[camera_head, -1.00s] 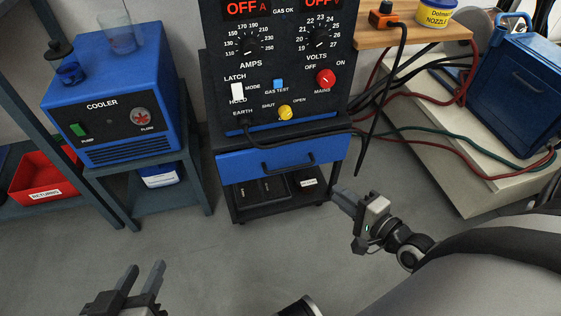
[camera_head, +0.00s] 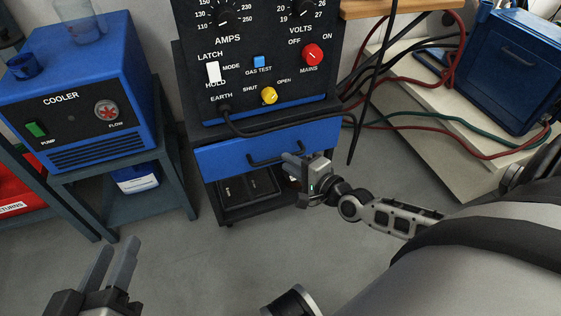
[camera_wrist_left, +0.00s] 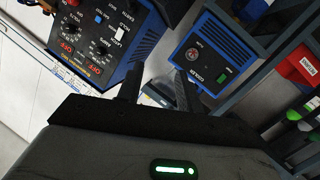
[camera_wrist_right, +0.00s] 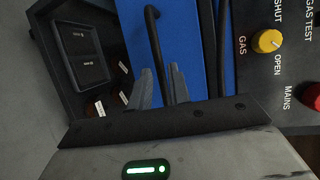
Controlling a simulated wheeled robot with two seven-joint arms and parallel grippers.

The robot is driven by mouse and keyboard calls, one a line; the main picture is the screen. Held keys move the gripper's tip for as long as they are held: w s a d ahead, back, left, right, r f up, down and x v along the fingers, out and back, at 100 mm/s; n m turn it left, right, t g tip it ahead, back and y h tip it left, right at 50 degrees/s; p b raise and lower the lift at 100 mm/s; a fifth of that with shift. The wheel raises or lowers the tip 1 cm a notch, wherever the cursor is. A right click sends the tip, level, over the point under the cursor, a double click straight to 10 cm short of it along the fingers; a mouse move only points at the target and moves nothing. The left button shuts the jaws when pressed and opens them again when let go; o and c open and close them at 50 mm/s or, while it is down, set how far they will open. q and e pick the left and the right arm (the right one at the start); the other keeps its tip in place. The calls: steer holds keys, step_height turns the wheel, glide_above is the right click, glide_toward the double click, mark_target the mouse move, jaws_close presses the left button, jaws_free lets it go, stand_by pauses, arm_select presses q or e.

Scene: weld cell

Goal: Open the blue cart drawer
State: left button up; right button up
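The blue cart drawer (camera_head: 225,158) sits under the welder's control panel and looks shut. Its black bar handle (camera_head: 262,161) runs across the front; in the right wrist view the handle (camera_wrist_right: 154,40) runs down toward my fingers. My right gripper (camera_head: 293,160) is at the handle's right end, fingers apart. In the right wrist view the handle's lower part passes between the fingertips (camera_wrist_right: 162,85); whether they touch it I cannot tell. My left gripper (camera_head: 112,262) is open and empty at lower left, away from the cart; it also shows in the left wrist view (camera_wrist_left: 158,88).
A blue cooler (camera_head: 75,95) stands on a stand left of the cart. A black cable hangs across the drawer's top edge. Below the drawer is a shelf with a black tray (camera_head: 247,190). A pale bench with cables and a blue box (camera_head: 515,65) is at right.

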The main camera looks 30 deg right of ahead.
steer(key=x, duration=0.4)
steer(key=shift+b, duration=0.4)
arm_select(q)
steer(key=shift+d+r+h, duration=0.15)
steer(key=shift+r+h, duration=0.15)
steer(key=shift+r, duration=0.05)
steer(key=shift+w, duration=0.1)
